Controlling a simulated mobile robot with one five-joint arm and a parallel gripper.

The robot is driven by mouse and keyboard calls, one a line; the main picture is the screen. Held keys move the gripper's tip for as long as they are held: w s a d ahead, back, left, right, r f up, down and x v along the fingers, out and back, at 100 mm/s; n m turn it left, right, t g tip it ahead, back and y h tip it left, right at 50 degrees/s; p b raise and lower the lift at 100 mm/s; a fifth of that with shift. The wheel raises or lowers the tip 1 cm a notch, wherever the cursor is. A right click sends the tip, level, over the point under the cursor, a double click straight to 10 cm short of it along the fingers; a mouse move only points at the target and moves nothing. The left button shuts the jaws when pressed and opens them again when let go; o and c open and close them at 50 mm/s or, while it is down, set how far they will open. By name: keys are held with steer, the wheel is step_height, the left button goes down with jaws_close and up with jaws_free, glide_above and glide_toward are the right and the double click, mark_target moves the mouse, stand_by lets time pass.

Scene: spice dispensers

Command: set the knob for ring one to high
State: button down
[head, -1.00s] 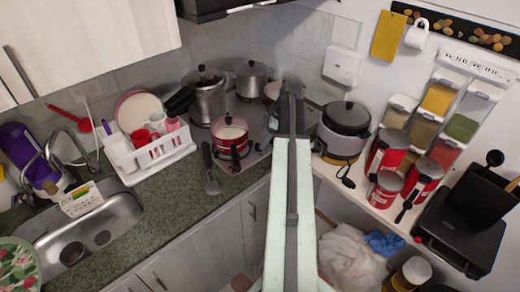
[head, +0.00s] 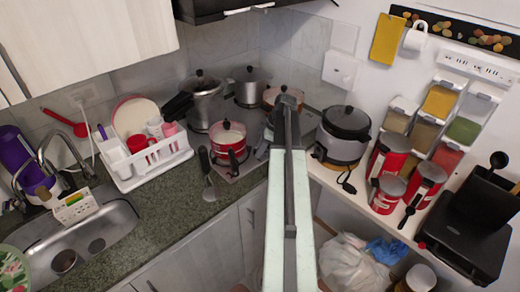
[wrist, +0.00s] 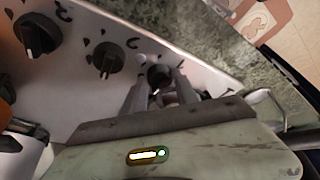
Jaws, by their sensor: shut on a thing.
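In the wrist view, a pale stove panel holds a row of dark round knobs: one at the left (wrist: 37,34), one in the middle (wrist: 107,61), and one between my fingers (wrist: 160,77). My gripper (wrist: 160,88) is shut on this last knob, a finger on each side. The fingers partly cover it, so its pointer setting is hard to read. I cannot tell from any label which knob serves ring one. In the head view, the stove (head: 250,155) is partly hidden behind my arm, and its knobs do not show.
A small red pot (head: 229,143), a steel pressure cooker (head: 206,103) and other pots stand on the stove. A rice cooker (head: 343,135) is close to the right of my arm. A dark granite counter (head: 165,205) holds a white dish rack (head: 146,160) and a spatula.

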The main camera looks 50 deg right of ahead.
steer(key=m, duration=0.1)
steer(key=m+h, duration=0.1)
steer(key=m, duration=0.1)
steer(key=m+t, duration=0.1)
steer(key=shift+s+a+h, duration=0.1)
steer(key=shift+a+h, duration=0.2)
steer(key=m+h, duration=0.1)
steer(key=m, duration=0.4)
steer(key=shift+h, duration=0.4)
steer(key=c, duration=0.9)
jaws_free()
steer(key=shift+c, duration=0.2)
